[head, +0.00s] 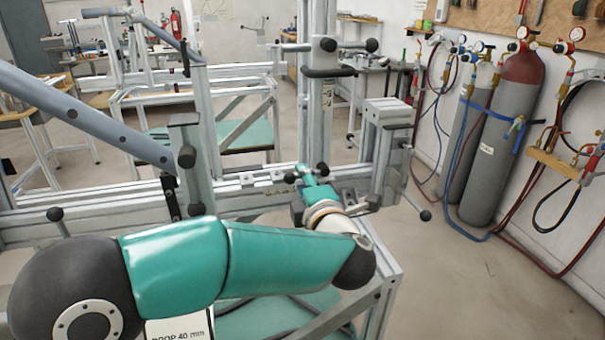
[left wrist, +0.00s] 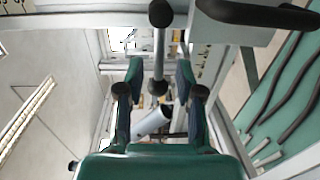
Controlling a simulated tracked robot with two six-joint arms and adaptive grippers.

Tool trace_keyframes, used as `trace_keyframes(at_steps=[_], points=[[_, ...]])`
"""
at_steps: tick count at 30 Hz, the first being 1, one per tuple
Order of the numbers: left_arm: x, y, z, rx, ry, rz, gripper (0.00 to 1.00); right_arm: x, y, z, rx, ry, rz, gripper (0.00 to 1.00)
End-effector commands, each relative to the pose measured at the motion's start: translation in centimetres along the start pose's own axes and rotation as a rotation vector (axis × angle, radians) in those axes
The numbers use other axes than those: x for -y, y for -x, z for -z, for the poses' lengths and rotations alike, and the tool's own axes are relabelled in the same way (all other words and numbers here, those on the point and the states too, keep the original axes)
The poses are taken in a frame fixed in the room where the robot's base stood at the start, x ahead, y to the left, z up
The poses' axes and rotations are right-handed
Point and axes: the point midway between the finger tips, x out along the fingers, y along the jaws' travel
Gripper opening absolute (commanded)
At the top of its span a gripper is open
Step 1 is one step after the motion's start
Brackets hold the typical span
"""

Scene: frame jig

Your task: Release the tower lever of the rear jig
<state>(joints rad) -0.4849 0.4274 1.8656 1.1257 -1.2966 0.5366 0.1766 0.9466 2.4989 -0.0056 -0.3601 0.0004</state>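My left arm reaches across the frame in the head view. My left gripper (head: 312,176) is low in front of the upright tower (head: 316,120), partly hidden by its own wrist. In the left wrist view the gripper (left wrist: 159,76) has its two teal fingers apart. A metal lever bar (left wrist: 159,45) with black ball ends lies between them, with a visible gap on both sides. I cannot tell from the head view which knob this is. A black handle (head: 328,72) sticks out of the tower higher up. My right gripper is not in view.
A grey clamp block (head: 389,112) with a ball-ended lever stands right of the tower. Another post (head: 187,160) stands left on the aluminium rail. Gas cylinders (head: 487,150) and hoses line the right wall. The floor (head: 470,280) at the right is clear.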

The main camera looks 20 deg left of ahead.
Motion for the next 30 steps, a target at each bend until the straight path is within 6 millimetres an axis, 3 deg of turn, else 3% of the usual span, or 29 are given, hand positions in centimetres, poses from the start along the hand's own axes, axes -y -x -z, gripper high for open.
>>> trace_keyframes(at_steps=[6, 17, 24, 30], points=[[0.0, -2.2, 0.0, -0.001, 0.000, 0.000, 0.36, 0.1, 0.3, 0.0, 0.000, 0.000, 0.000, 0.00], [0.0, -2.6, -0.1, 0.001, 0.000, 0.000, 0.36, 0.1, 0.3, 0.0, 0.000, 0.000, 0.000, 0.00], [0.0, -2.6, -0.1, 0.001, 0.000, 0.000, 0.00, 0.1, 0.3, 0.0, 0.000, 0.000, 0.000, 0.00], [0.1, -2.6, -0.1, 0.002, -0.001, 0.002, 0.00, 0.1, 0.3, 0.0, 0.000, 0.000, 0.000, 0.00]])
